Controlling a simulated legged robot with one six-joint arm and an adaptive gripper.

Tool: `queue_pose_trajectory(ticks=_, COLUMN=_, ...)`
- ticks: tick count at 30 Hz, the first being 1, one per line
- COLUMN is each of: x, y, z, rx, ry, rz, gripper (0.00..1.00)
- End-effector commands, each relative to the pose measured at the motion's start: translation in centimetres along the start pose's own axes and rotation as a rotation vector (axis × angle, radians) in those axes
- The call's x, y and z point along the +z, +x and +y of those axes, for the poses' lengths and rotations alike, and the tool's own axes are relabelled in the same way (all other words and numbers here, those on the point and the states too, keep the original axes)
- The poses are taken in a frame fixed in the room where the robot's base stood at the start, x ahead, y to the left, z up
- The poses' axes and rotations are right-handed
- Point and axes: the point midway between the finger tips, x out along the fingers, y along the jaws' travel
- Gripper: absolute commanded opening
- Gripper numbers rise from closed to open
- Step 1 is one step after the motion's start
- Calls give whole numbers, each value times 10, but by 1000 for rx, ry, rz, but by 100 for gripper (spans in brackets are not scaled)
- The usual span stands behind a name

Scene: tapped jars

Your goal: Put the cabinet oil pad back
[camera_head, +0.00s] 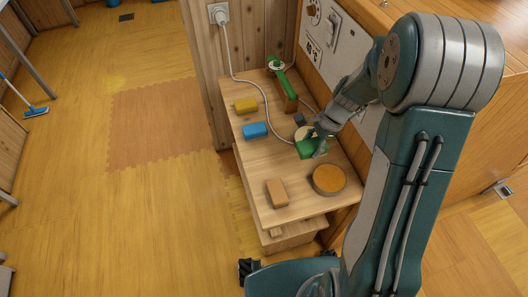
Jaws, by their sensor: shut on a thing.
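My gripper (319,143) is at the right side of a low wooden bench and is shut on a green block (306,150). The fingers hide part of the block, and I cannot tell if its underside touches the bench top. No label shows which of these is the cabinet oil pad.
The wooden bench (250,165) also bears a round amber-topped dish (329,179), a pale round thing (302,132) beside my gripper and a green-topped wooden piece (286,90). A white cord (262,92) runs across from a wall socket (218,14). A wooden cabinet stands at the right.

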Motion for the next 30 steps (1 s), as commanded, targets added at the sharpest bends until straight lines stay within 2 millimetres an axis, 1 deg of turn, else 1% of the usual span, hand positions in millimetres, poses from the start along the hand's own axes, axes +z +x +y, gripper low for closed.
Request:
queue_pose_trajectory(ticks=2, x=3, y=3, z=-2, rx=-6, ry=15, rz=0, gripper=32)
queue_pose_trajectory(ticks=4, x=10, y=12, z=-9, rx=-4, ry=15, rz=-1, gripper=32)
queue_pose_trajectory(ticks=15, x=54, y=68, z=-56, rx=-2, ry=10, rz=0, gripper=32)
queue_pose_trajectory(ticks=18, x=57, y=90, z=-64, rx=0, ry=12, rz=0, gripper=32)
queue_pose_trajectory(ticks=21, x=60, y=108, z=-72, rx=-1, ry=11, rz=0, gripper=32)
queue_pose_trajectory(ticks=24, x=62, y=119, z=-77, rx=-4, ry=12, rz=0, gripper=32)
queue_pose_trajectory(ticks=30, x=65, y=133, z=-83, rx=-3, ry=11, rz=1, gripper=32)
